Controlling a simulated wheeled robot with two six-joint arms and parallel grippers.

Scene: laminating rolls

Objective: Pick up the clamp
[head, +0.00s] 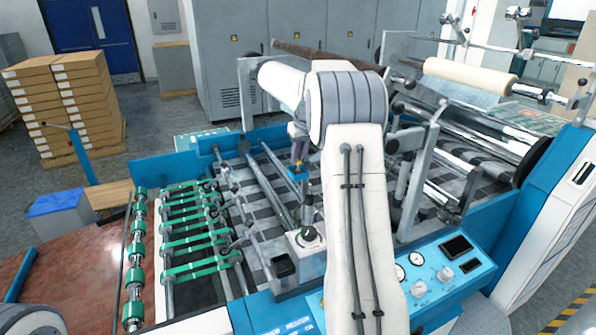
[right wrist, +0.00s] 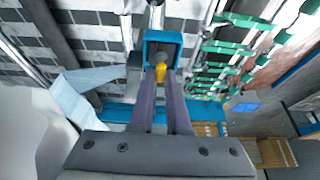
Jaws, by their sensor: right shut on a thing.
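The clamp is a small blue block with a yellow part, seen in the head view (head: 297,172) over the machine's striped bed. It also shows in the right wrist view (right wrist: 152,42), at the tips of my right gripper (right wrist: 162,82). In the head view my right gripper (head: 299,150) points down, with the clamp just below its dark fingers. The fingers are shut on the clamp's yellow part. I cannot tell whether the clamp still touches the bar near it. My left gripper is not in view.
Green-wheeled rollers (head: 195,240) lie left of the clamp. A grey box with a knob (head: 307,238) and a control panel (head: 440,275) stand nearer. Upright metal plates (head: 415,180) and a cream roll (head: 470,80) are to the right. Stacked cartons (head: 65,110) stand far left.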

